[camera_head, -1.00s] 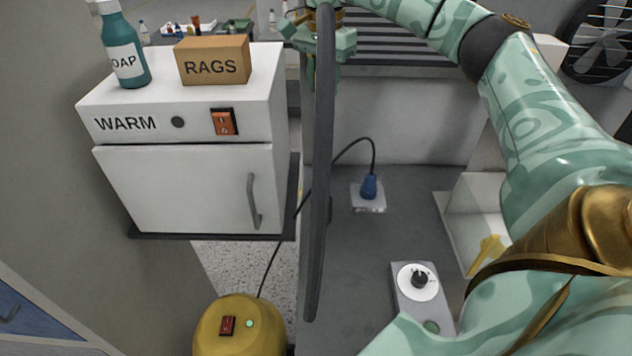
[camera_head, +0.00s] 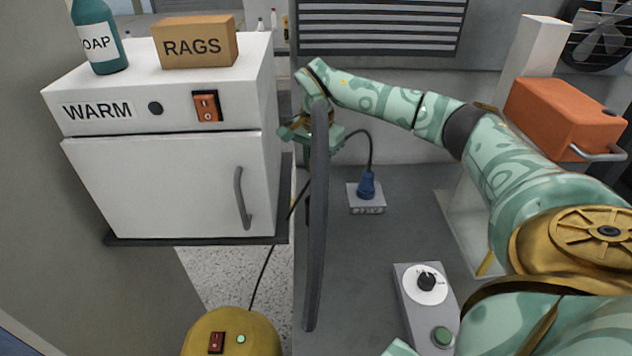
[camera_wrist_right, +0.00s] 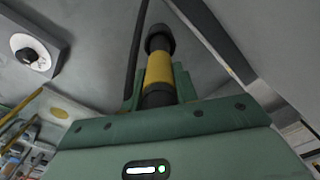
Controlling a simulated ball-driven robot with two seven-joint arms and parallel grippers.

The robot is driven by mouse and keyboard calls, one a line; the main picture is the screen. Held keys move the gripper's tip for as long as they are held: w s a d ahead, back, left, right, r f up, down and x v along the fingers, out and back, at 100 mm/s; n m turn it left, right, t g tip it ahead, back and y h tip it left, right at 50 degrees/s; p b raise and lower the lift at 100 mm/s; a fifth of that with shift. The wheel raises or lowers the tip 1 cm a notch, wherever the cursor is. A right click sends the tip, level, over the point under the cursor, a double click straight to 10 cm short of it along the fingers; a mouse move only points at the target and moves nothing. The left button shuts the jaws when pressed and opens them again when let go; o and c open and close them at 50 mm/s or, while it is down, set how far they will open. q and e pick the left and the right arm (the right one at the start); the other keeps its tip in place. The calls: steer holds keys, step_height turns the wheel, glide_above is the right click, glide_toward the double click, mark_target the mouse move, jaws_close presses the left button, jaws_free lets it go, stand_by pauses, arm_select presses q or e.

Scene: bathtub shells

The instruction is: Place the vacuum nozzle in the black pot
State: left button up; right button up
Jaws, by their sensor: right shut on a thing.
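In the head view the nozzle cannot be made out. A long dark grey hose-like strip (camera_head: 317,230) hangs down in front of that gripper and hides part of it. A yellow rounded machine (camera_head: 232,335) with a red switch and a green light stands at the bottom. No black pot shows, nor my left gripper.
The WARM cabinet (camera_head: 165,185) carries a RAGS box (camera_head: 196,45) and a soap bottle (camera_head: 98,40). A blue plug (camera_head: 366,184) sits in a floor socket. A dial box (camera_head: 425,295) stands at lower right. An orange case (camera_head: 563,115) is at right.

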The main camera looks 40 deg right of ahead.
mark_target(317, 179)
step_height(317, 179, down, 5)
steer(key=shift+r+b, duration=0.2)
steer(key=shift+b, duration=0.4)
steer(key=shift+r, duration=0.1)
steer(key=o, duration=1)
step_height(317, 179, up, 12)
steer(key=p, duration=0.3)
steer(key=shift+p, duration=0.3)
